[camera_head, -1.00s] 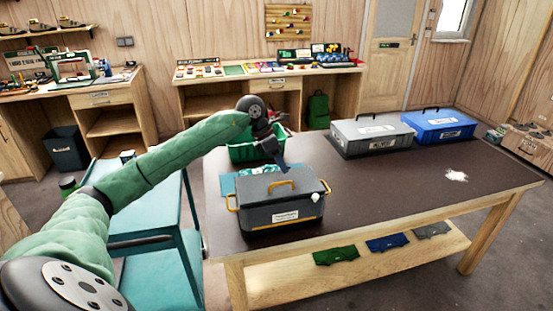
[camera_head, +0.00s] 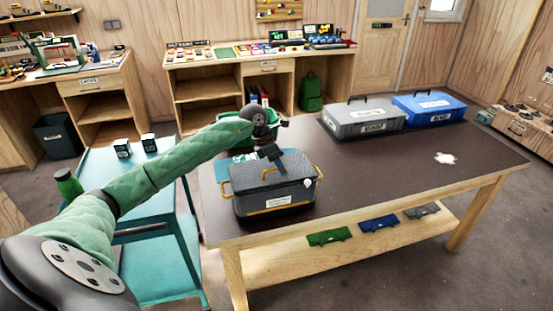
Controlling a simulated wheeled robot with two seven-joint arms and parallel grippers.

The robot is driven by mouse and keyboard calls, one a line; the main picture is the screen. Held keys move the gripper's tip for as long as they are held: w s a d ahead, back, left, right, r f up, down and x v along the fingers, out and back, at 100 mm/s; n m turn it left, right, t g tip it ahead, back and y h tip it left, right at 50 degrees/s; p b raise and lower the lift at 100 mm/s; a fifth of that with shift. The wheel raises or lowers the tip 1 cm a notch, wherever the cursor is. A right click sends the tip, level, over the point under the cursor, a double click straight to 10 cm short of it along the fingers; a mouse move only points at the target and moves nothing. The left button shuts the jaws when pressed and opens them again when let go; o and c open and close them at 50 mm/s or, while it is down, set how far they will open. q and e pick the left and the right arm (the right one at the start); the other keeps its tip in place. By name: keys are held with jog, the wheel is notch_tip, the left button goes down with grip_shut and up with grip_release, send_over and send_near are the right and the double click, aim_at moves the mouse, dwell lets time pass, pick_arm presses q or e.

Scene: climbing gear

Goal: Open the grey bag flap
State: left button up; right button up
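The dark grey bag (camera_head: 250,194) is box-shaped, with orange side handles and a white label on its front. It stands upright on the dark table, near its front left. Its top (camera_head: 300,163) looks dark and textured. An orange strip shows low on its front, by the label. I cannot tell clearly how the flap lies. My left gripper (camera_head: 279,164) points down at the top of the bag, at its back edge. Whether it touches the bag, and whether its fingers are apart, is too small to tell. My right gripper is not in view.
A green crate (camera_head: 206,144) stands behind the bag, partly hidden by my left arm. A grey case (camera_head: 365,116) and a blue case (camera_head: 430,107) stand at the back right. A teal trolley (camera_head: 122,172) stands left of the table. The table's right half is mostly clear.

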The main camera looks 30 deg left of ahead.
pick_arm(q)
grip_shut()
jog(key=shift+w+a+r, duration=0.2)
jog(key=shift+a+r, duration=0.05)
jog(key=shift+r, duration=0.3)
jog(key=shift+w+a+r, duration=0.2)
jog(key=shift+r, duration=0.3)
jog(key=shift+w+a+r, duration=0.6)
jog(key=shift+a+r, duration=0.15)
jog(key=shift+r, duration=0.15)
